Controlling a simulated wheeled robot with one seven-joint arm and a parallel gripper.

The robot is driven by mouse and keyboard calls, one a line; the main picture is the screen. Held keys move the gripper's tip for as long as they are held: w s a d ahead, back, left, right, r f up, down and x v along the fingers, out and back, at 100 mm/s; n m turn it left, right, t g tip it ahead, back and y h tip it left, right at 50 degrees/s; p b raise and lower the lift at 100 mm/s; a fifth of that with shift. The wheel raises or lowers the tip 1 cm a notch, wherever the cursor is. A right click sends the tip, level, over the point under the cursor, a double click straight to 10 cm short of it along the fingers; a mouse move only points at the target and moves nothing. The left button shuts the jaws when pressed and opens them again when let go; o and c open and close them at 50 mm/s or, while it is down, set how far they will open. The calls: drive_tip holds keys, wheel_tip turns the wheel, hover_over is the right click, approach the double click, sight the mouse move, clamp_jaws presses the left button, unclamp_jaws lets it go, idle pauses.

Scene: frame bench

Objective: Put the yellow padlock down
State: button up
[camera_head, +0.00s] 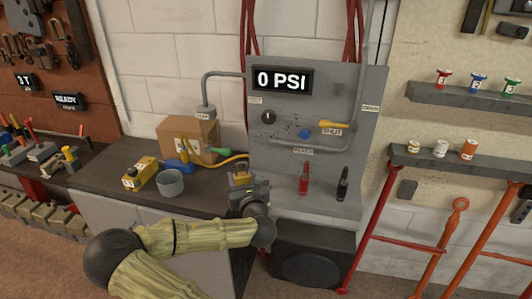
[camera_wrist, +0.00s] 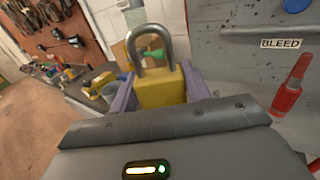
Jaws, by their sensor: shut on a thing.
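The yellow padlock (camera_wrist: 160,88) with its grey shackle stands upright between the purple fingers of my gripper (camera_wrist: 160,98) in the wrist view. The gripper is shut on its body. The shackle points up, away from the palm. In the camera on my body, my gripper (camera_head: 241,180) is in front of the lower left edge of the grey panel, over the bench's right end. The padlock (camera_head: 241,179) is small there and partly hidden by the fingers. I cannot tell whether it touches anything else.
The dark bench (camera_head: 210,203) on the left holds a cardboard box (camera_head: 176,134), a yellow control box (camera_head: 139,173) and a grey cup (camera_head: 170,183). The grey panel (camera_head: 350,110) reads 0 PSI; a red handle (camera_head: 304,178) and a black handle (camera_head: 342,183) are right of my gripper.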

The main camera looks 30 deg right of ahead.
drive_tip(key=s+a+f+y, duration=0.1)
drive_tip(key=s+a+f, duration=0.1)
drive_tip(key=f, duration=0.6)
drive_tip(key=s+a+f+n+y, duration=0.1)
drive_tip(key=a+f, duration=0.2)
drive_tip(key=f, duration=0.5)
drive_tip(key=s+a+f, duration=0.2)
drive_tip(key=a+f, duration=0.1)
drive_tip(key=f, duration=0.5)
drive_tip(key=shift+s+n+y, duration=0.3)
drive_tip(key=shift+n+y, duration=0.1)
drive_tip(key=shift+w, duration=0.1)
